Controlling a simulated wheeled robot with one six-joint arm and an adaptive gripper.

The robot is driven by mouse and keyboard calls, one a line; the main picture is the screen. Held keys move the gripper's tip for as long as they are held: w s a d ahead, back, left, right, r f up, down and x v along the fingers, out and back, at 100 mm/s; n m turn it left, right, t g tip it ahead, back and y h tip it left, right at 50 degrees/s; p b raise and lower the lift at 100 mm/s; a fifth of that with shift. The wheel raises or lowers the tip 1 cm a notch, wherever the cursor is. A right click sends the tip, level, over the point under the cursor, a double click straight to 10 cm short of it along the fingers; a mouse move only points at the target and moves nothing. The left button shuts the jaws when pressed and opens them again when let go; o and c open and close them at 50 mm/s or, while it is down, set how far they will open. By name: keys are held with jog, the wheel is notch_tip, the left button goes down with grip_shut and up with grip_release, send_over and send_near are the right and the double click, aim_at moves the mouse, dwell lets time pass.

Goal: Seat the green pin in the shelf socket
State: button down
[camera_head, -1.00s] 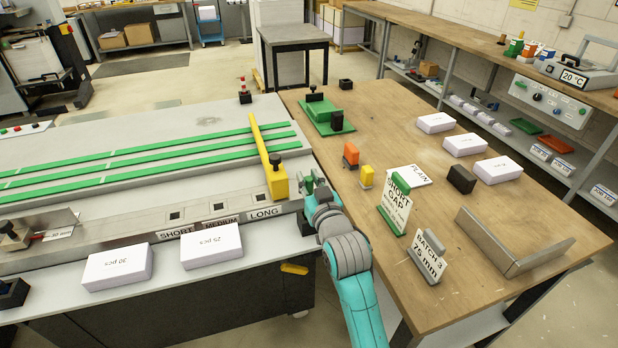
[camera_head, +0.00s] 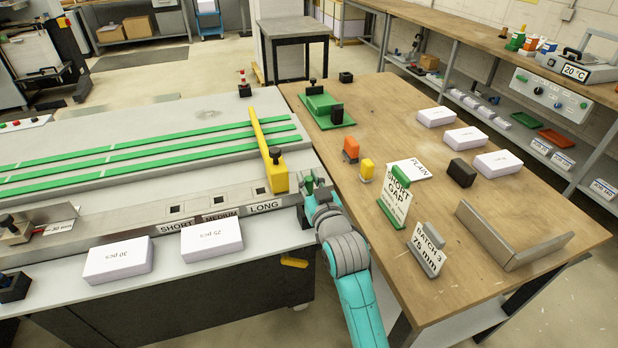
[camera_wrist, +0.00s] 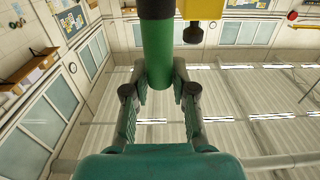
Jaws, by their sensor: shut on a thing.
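The green pin (camera_wrist: 157,55) stands between the fingers of my gripper (camera_wrist: 160,82) in the wrist view, with a dark part at the top of the picture. My gripper is shut on it. In the head view the green pin (camera_head: 309,180) is small, at the end of my gripper (camera_head: 310,189), just right of the yellow arm's base. Small square sockets lie along the grey machine shelf (camera_head: 200,207), behind the labels SHORT (camera_head: 177,226), MEDIUM (camera_head: 221,216) and LONG (camera_head: 264,207). The pin is apart from them, right of LONG.
The yellow arm (camera_head: 266,150) with a black knob stands close left of my gripper. White paper blocks (camera_head: 212,238) lie in front of the shelf. The wooden table (camera_head: 420,150) at right holds orange and yellow blocks, a SHORT GAP sign (camera_head: 396,200) and a metal bracket (camera_head: 510,240).

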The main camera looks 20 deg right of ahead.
jog(key=shift+f, duration=0.95)
jog(key=c, duration=0.9)
grip_release()
jog(key=shift+o, duration=0.2)
jog(key=shift+s, duration=0.15)
jog(key=s, duration=1.1)
jog(key=shift+s, duration=0.4)
